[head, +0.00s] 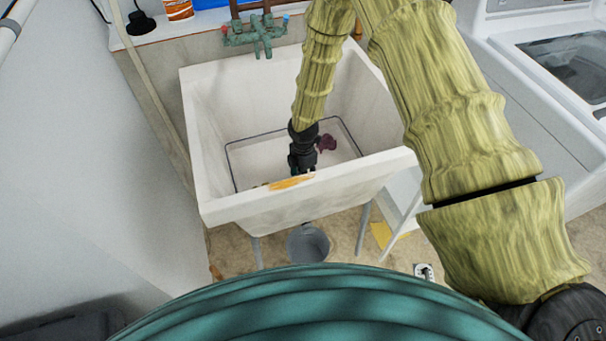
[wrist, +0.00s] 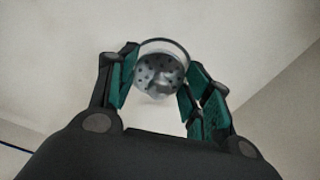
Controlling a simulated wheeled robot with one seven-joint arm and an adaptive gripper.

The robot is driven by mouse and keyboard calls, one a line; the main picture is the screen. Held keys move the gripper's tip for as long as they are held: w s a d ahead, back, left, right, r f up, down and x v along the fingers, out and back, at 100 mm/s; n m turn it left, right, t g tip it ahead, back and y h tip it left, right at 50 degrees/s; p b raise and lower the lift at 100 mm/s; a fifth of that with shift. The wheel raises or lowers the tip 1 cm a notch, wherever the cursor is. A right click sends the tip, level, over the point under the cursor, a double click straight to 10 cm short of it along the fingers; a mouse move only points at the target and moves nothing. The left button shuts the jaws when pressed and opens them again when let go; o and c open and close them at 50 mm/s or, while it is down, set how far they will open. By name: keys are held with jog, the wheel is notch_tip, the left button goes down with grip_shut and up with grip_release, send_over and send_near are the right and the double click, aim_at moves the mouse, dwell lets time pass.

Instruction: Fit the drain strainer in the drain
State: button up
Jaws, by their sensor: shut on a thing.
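The drain strainer (wrist: 158,70) is a round grey metal piece with dark holes. In the wrist view it sits between the teal finger pads of my gripper (wrist: 160,85), which is shut on it. A thin dark arc curves around its far side; I cannot tell whether this is its rim or the drain. In the head view my gripper (head: 302,165) reaches down into the white sink (head: 230,203), near its front wall. The strainer and the drain cannot be made out there.
A dark purple item (head: 326,142) lies in the sink, right of my gripper. An orange-yellow item (head: 291,182) is at the front rim. A green faucet (head: 262,36) is at the back. A grey bucket (head: 308,244) stands below. A white appliance (head: 540,60) is at right.

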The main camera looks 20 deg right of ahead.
jog(key=shift+f, duration=0.45)
dwell(0.4)
jog(key=o, duration=1)
notch_tip(320, 180, up, 12)
